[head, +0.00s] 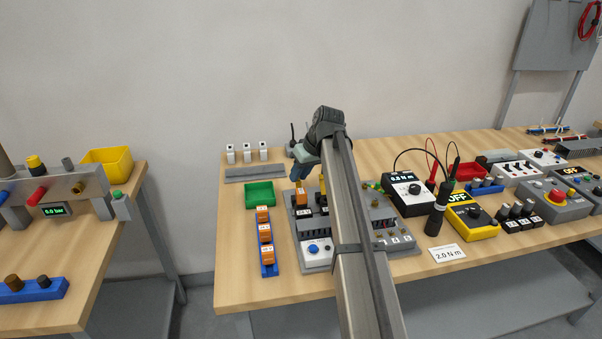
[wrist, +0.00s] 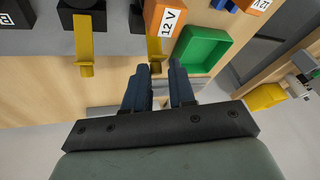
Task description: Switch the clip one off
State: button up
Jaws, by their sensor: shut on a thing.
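A yellow clip (wrist: 154,45) hangs beside an orange relay marked 12 V (wrist: 166,18) in the wrist view. My gripper (wrist: 159,70) has its dark blue fingers close together at the lower end of this clip, shut on its tab. A second yellow clip (wrist: 85,45) on a black socket (wrist: 80,16) is to the left, clear of the fingers. In the head view my gripper (head: 299,181) is above the grey relay board (head: 318,262), by an orange relay (head: 302,199). My arm hides much of the board there.
A green bin (head: 259,195) stands left of the board and also shows in the wrist view (wrist: 204,50). A blue rack (head: 269,270) holds orange relays. White blocks (head: 247,152) stand at the back. Meters and other boxes crowd the right. The table's front left is clear.

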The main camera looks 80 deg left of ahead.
jog(key=shift+w+a, duration=0.15)
jog(key=shift+w, duration=0.2)
grip_shut()
jog(key=shift+w+a+f, duration=0.1)
jog(key=shift+a+f, duration=0.2)
jog(key=shift+a, duration=0.35)
jog(key=shift+a+f, duration=0.3)
jog(key=shift+a, duration=0.35)
jog(key=o, duration=0.6)
grip_release()
jog(key=shift+f, duration=0.1)
jog(key=shift+s+d, duration=0.1)
jog(key=shift+s, duration=0.1)
jog(key=v, duration=1.4)
jog(key=shift+s, duration=0.1)
jog(key=shift+f, duration=0.1)
